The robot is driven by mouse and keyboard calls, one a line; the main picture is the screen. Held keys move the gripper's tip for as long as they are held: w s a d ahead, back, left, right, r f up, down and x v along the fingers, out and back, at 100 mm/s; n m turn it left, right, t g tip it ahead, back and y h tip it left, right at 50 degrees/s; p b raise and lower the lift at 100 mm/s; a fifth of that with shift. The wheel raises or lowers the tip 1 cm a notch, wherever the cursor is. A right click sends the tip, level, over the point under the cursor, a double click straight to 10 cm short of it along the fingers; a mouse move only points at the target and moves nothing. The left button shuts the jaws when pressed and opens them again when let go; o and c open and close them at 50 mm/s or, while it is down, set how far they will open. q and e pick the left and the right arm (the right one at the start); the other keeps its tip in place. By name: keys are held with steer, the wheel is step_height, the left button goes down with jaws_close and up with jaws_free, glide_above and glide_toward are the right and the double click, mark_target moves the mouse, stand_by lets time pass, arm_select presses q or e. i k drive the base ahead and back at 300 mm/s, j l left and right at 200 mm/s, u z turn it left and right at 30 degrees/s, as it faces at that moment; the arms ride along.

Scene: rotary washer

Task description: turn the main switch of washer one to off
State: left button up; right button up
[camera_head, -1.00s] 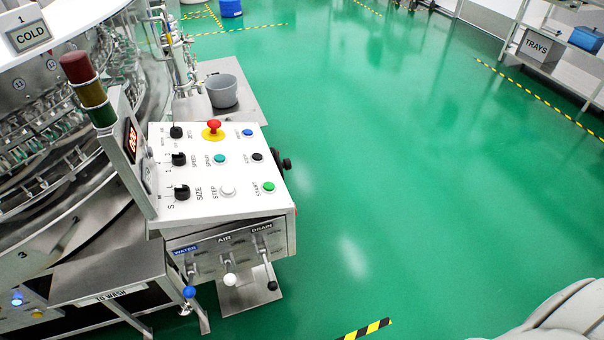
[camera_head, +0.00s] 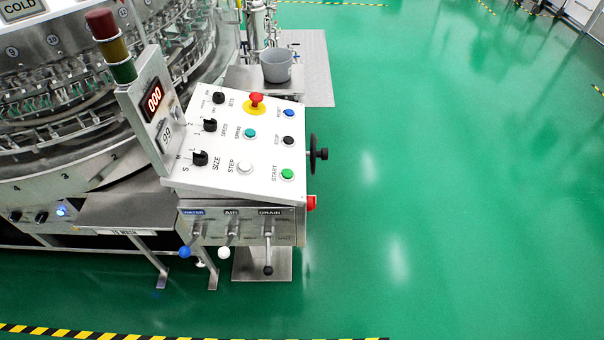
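The washer (camera_head: 60,185) is at the left, a round steel machine with a COLD sign (camera_head: 20,9). Its white sloped control panel (camera_head: 262,180) stands at centre-left with black knobs, coloured buttons and a red emergency button (camera_head: 256,99) on yellow. A red part (camera_head: 311,203) shows at the panel box's right side, below a black handwheel (camera_head: 318,153). I cannot tell for certain which control is the main switch, and no label for it is readable. The display (camera_head: 153,99) is lit and reads 000. Neither of my grippers is in view.
A TO WASH shelf (camera_head: 125,212) adjoins the panel box on the left. Levers (camera_head: 268,258) hang below its front. A grey bucket (camera_head: 276,66) stands behind. The green floor (camera_head: 430,200) is clear on the right; striped tape (camera_head: 200,337) crosses the front.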

mark_target(311, 199)
steer(key=i+j+z, duration=0.35)
steer(key=j, duration=0.25)
steer(key=i+j+z, duration=0.15)
steer(key=j, duration=0.2)
steer(key=k+l+u, duration=0.25)
steer(key=k+l, duration=0.3)
steer(key=k+l+u, duration=0.25)
steer(key=k+l, duration=0.2)
steer(key=k, duration=0.2)
steer(key=i+l+u, duration=0.25)
steer(key=l, duration=0.4)
steer(key=l+u, duration=0.25)
steer(key=l, duration=0.35)
steer(key=k, duration=0.05)
